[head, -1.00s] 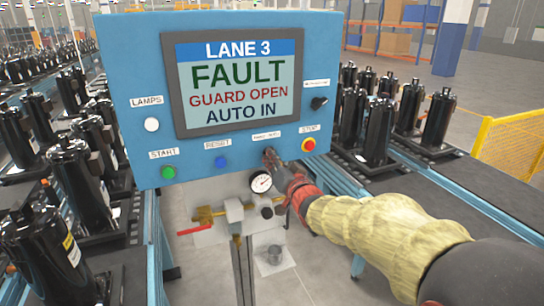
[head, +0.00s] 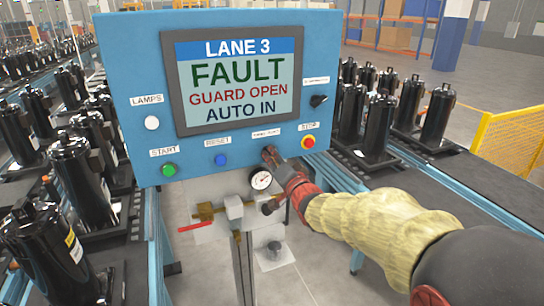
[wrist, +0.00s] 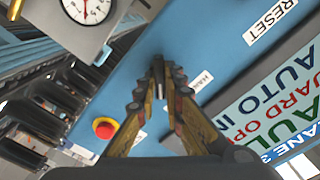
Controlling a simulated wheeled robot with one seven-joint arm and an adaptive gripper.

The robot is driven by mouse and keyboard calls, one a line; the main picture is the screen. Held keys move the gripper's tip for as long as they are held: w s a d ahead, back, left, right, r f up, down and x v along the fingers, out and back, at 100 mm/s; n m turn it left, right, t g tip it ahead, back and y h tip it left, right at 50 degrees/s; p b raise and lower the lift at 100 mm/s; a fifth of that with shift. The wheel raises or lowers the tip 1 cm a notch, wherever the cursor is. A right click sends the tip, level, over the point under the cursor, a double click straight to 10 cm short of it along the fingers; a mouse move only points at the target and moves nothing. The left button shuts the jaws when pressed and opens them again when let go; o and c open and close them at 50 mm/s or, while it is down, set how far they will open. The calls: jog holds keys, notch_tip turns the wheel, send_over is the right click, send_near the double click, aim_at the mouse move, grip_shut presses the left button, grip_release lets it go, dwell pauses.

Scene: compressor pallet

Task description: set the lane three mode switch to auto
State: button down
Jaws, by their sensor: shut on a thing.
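The blue control panel (head: 125,70) has a screen (head: 237,80) reading LANE 3, FAULT, GUARD OPEN, AUTO IN. My gripper (head: 270,154) is at the panel's lower edge, between the blue reset button (head: 221,160) and the red stop button (head: 308,142). In the wrist view my gripper (wrist: 158,82) has its fingertips closed around a small dark knob, the mode switch (wrist: 158,64), under a label (wrist: 200,81) that seems to start with HAN. The fingers hide most of the switch, so I cannot tell its position.
Another black knob (head: 318,101) sits right of the screen. A gauge (head: 261,179) and a valve with a red lever (head: 197,227) are below the panel. Black compressors (head: 378,125) stand on conveyors at both sides. A yellow fence (head: 510,147) is at the right.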

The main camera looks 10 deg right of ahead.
jog(key=shift+f, duration=0.1)
jog(key=c, duration=1.9)
grip_release()
jog(key=shift+s, duration=0.1)
jog(key=s+d, duration=0.1)
jog(key=s, duration=1)
jog(key=shift+s+d, duration=0.3)
jog(key=shift+s, duration=0.1)
